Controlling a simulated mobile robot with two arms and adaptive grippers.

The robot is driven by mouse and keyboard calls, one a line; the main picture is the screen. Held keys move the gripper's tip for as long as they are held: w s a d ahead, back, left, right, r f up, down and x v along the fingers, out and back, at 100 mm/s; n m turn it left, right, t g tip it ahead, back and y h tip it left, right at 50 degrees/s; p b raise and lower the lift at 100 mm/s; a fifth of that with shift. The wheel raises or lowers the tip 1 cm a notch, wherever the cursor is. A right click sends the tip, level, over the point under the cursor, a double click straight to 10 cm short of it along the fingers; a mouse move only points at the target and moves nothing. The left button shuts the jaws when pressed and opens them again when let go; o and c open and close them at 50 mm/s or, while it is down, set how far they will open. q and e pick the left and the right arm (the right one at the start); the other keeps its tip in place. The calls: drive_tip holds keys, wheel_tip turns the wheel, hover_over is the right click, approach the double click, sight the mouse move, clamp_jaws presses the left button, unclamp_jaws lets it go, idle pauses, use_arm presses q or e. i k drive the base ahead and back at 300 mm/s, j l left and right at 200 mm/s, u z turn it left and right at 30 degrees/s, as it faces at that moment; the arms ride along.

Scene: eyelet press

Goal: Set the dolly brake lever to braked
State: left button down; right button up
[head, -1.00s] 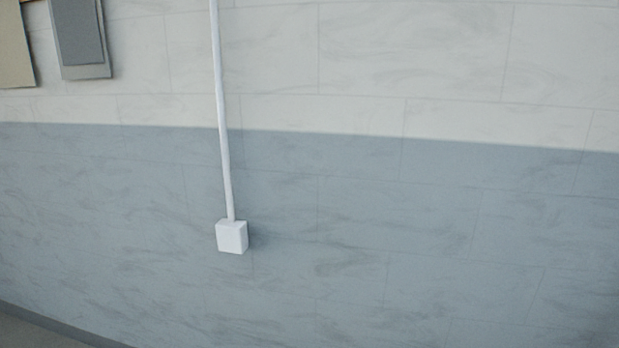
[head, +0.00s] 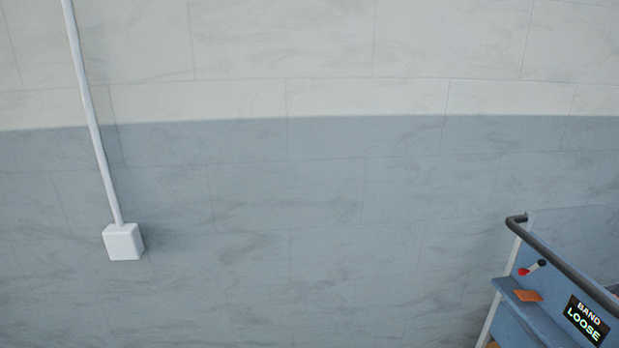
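A blue cart-like unit (head: 512,318) with a dark handrail (head: 560,258) stands at the lower right of the head view, cut off by the frame edge. It may be the dolly; I cannot tell. A small part with a red end and a black end (head: 531,268) sits on its upper panel. I cannot tell whether this is the brake lever or how it is set. A dark display (head: 586,320) on the unit reads "BAND LOOSE". Neither of my grippers is in view.
An orange piece (head: 527,295) lies on the unit's ledge. A white box (head: 123,242) with a white conduit (head: 92,120) is fixed to the grey and white wall (head: 300,200). No obstacle shows in front of the wall at left and middle.

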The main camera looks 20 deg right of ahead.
sight(540, 262)
drive_tip(key=z, duration=0.5)
drive_tip(key=k+l+z, duration=0.1)
drive_tip(key=z, duration=0.85)
drive_tip(key=l+z, duration=0.15)
drive_tip(key=z, duration=0.35)
